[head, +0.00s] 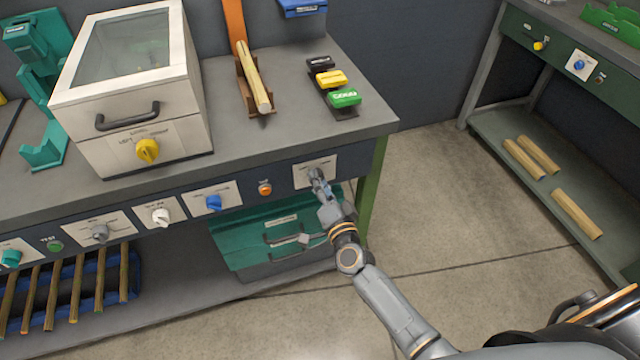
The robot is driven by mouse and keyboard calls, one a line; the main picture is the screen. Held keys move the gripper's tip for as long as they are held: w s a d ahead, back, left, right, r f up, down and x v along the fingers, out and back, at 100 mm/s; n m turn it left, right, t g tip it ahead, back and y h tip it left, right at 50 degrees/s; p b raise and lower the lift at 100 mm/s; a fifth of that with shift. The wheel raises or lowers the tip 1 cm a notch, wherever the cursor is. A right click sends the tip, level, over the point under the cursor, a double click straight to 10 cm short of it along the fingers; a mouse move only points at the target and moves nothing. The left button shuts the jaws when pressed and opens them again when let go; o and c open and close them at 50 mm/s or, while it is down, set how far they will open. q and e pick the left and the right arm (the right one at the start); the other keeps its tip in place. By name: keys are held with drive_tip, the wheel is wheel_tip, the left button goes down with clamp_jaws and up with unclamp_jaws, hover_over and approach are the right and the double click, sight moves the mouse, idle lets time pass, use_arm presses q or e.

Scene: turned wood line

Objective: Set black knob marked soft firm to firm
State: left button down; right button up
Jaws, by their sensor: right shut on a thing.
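My right gripper (317,178) is at the rightmost white label plate (303,179) on the dark front panel of the workbench. It is shut on a knob there, which the fingers hide. The black knob's colour, its pointer and its marks cannot be read in this view. My left gripper is not in view.
Along the same panel are an orange button (265,189), a blue knob (214,203), a white knob (161,216) and a grey knob (100,233). A second bench (540,52) is at the right, with open floor between.

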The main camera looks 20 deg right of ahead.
drive_tip(key=m+b, duration=0.1)
drive_tip(key=m, duration=0.4)
drive_tip(key=shift+f, duration=0.1)
idle(0.6)
drive_tip(key=o, duration=1.2)
drive_tip(key=shift+c, duration=0.2)
drive_tip(key=s, duration=1.2)
drive_tip(key=shift+d, duration=0.2)
